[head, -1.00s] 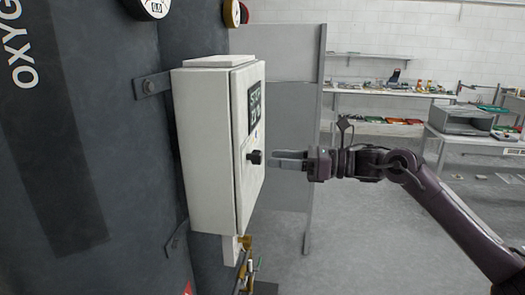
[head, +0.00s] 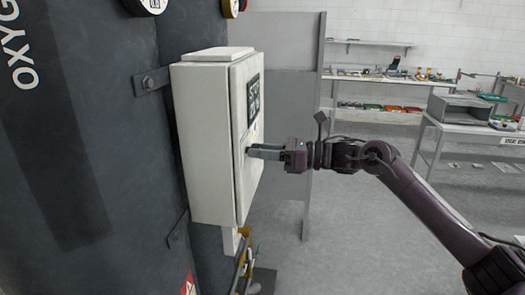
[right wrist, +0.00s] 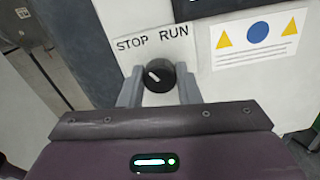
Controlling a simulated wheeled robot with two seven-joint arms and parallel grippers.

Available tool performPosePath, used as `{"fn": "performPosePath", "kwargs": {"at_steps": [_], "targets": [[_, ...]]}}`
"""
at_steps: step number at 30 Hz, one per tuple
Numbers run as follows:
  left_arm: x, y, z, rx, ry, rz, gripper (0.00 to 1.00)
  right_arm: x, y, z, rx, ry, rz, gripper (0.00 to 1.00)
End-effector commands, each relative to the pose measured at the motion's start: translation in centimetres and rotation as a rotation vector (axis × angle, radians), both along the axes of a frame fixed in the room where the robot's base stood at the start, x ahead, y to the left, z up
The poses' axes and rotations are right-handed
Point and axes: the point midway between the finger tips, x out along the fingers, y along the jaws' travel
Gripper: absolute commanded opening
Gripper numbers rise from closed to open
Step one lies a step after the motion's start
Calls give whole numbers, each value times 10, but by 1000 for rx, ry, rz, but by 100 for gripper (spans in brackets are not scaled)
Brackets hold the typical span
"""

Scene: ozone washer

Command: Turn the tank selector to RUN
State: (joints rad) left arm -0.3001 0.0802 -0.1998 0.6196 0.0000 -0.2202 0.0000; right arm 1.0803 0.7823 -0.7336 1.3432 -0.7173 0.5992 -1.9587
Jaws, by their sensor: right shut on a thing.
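The tank selector is a black round knob (right wrist: 162,82) on the front of a white control box (head: 205,150). In the right wrist view its white pointer mark slants up and left, toward the word STOP; RUN is printed to the right of it. My right gripper (head: 252,151) reaches the box front from the right. In the right wrist view its two grey fingers stand on the left and right sides of the knob, shut on it. In the head view the fingers hide most of the knob. My left gripper is not in view.
The box is bracketed to a dark tank (head: 90,150) marked OXYG at left. A label with yellow triangles and a blue circle (right wrist: 258,33) is right of the knob. A grey partition (head: 290,100) stands behind. Benches are far off at right; the floor between is clear.

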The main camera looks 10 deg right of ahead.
Motion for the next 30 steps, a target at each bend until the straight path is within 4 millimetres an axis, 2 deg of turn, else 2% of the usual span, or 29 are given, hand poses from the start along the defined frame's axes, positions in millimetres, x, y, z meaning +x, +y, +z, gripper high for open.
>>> {"fn": "performPosePath", "kwargs": {"at_steps": [8, 14, 21, 30], "targets": [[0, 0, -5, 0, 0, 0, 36, 0, -1, -1, 14, 31, -1, 7], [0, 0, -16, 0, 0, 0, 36, 0, -1, -2, 54, 126, -2, 7], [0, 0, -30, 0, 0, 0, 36, 1, -1, -2, 134, 317, -1, 7], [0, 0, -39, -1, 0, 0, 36, 1, -1, -1, 245, 579, -1, 7]]}}
